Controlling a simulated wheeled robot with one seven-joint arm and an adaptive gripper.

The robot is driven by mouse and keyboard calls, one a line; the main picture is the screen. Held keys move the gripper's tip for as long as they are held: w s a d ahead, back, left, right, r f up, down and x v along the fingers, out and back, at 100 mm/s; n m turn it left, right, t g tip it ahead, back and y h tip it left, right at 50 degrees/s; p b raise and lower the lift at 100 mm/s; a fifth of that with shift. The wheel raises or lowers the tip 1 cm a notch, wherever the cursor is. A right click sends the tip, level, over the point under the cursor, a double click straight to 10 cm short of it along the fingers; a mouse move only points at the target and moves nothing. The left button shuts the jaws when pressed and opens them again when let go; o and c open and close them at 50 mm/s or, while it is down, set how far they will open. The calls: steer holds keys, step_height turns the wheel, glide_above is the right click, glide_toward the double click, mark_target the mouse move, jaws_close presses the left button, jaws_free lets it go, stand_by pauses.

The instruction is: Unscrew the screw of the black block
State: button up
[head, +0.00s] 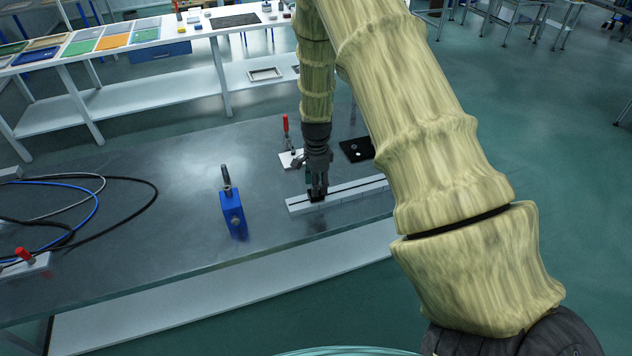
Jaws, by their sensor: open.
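My gripper (318,190) points down at the left part of a pale rail (350,194) on the dark table. Its jaws are open. A small dark block (317,198) sits on the rail directly below and between the fingertips. It is largely hidden by the gripper, and its screw cannot be made out. At this size I cannot tell whether the fingers touch the block.
A blue block with a dark upright handle (232,213) stands left of the rail. Behind are a red-handled clamp (286,130) and a black plate (355,150). Cables (95,205) and a red-topped fixture (25,262) lie left. Bare table (180,215) lies between.

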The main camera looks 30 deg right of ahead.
jaws_close()
steer(key=shift+n, duration=0.4)
